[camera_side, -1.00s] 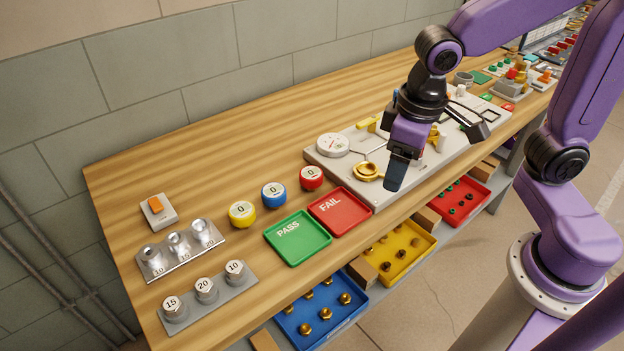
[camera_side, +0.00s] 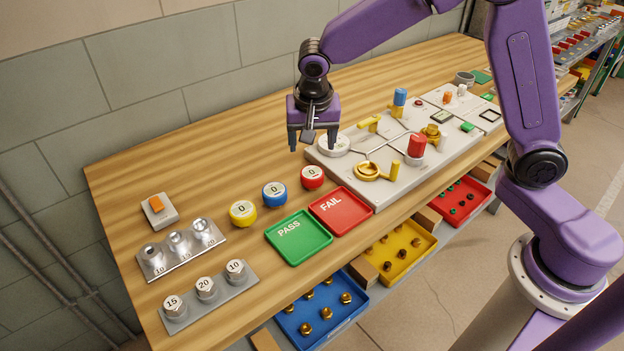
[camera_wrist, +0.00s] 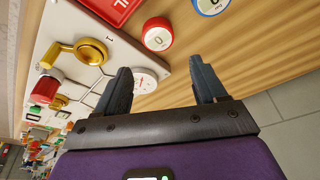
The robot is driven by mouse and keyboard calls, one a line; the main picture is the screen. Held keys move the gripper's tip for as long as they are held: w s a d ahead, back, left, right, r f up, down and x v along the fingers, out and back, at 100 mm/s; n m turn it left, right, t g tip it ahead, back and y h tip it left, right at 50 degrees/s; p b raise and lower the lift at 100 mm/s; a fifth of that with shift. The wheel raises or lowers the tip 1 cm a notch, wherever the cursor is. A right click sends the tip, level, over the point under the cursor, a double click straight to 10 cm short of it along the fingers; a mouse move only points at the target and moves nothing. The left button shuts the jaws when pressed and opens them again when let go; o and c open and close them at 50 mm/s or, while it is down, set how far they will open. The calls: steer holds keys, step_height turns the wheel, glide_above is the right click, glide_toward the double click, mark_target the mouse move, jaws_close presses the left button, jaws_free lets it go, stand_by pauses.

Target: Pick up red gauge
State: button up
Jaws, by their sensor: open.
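The red gauge (camera_side: 312,177) is a short red cylinder with a white dial marked 0. It stands on the wooden bench, right of the blue gauge (camera_side: 274,194) and the yellow gauge (camera_side: 242,214). The red gauge also shows in the wrist view (camera_wrist: 157,35), beyond my fingertips, near the blue gauge (camera_wrist: 212,4). My gripper (camera_side: 314,142) is open and empty, above the bench and a little behind the red gauge in the side view.
A pale panel (camera_side: 400,185) with a white dial (camera_side: 333,145), valves and pipes lies right of the red gauge. A red FAIL tray (camera_side: 340,210) and a green PASS tray (camera_side: 298,237) lie in front. The wood behind the gauges is clear.

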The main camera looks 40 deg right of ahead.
mark_target(312, 173)
steer(key=x, duration=0.7)
steer(key=shift+f, duration=0.3)
steer(key=shift+s+x, duration=0.15)
steer(key=shift+x, duration=1.15)
steer(key=shift+s+x, duration=0.2)
steer(key=shift+x, duration=1.15)
steer(key=shift+a, duration=0.1)
steer(key=c, duration=1)
